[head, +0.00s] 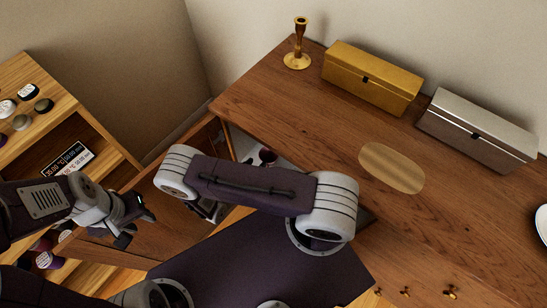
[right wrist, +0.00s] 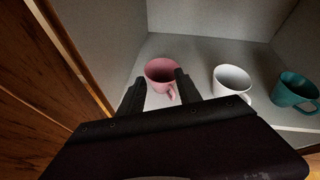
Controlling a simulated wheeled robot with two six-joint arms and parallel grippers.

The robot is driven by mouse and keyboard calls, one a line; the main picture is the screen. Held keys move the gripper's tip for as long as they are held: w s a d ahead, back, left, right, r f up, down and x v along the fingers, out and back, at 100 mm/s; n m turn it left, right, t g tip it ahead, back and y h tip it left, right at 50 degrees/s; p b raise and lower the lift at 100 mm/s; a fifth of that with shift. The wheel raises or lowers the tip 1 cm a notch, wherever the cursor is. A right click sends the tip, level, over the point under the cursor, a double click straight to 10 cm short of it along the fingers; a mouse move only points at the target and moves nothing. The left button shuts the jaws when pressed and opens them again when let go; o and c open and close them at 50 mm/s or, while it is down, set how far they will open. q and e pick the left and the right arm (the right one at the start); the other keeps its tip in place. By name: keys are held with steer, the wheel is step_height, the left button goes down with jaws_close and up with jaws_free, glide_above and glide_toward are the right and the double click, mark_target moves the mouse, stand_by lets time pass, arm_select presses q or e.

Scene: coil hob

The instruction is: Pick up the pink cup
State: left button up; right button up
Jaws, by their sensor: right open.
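The pink cup (right wrist: 161,72) stands upright on the grey floor of a cabinet in the right wrist view, its handle toward me. My right gripper (right wrist: 160,82) is open, with one finger left of the cup and the other overlapping its right edge. I cannot tell whether the fingers touch it. In the head view my right arm hides this gripper. My left gripper (head: 136,220) is open and empty in front of the wooden cabinet, well left of the right arm.
A white cup (right wrist: 231,82) and a teal cup (right wrist: 295,90) stand right of the pink cup. The cabinet's grey side wall (right wrist: 93,45) is close on the left. The wooden counter (head: 290,110) above holds a candlestick (head: 299,45), a gold box (head: 371,77) and a silver-lidded box (head: 478,130).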

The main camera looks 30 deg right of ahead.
mark_target(263, 150)
steer(key=shift+n+t, duration=0.7)
steer(key=shift+n, duration=0.2)
steer(key=w+d+f, duration=0.1)
steer(key=f, duration=0.1)
steer(key=w+d+f, duration=0.1)
steer(key=w, duration=0.1)
steer(key=shift+w+d+f+b, duration=0.1)
steer(key=shift+d+f+b, duration=0.1)
steer(key=shift+f+b, duration=0.2)
steer(key=b+x, duration=0.1)
steer(key=x, duration=0.4)
steer(key=shift+w, duration=0.25)
arm_select(q)
steer(key=f, duration=0.2)
steer(key=shift+w+d+f, duration=0.2)
steer(key=shift+d+f, duration=0.05)
steer(key=shift+f, duration=0.05)
arm_select(e)
steer(key=shift+r, duration=0.1)
jaws_close()
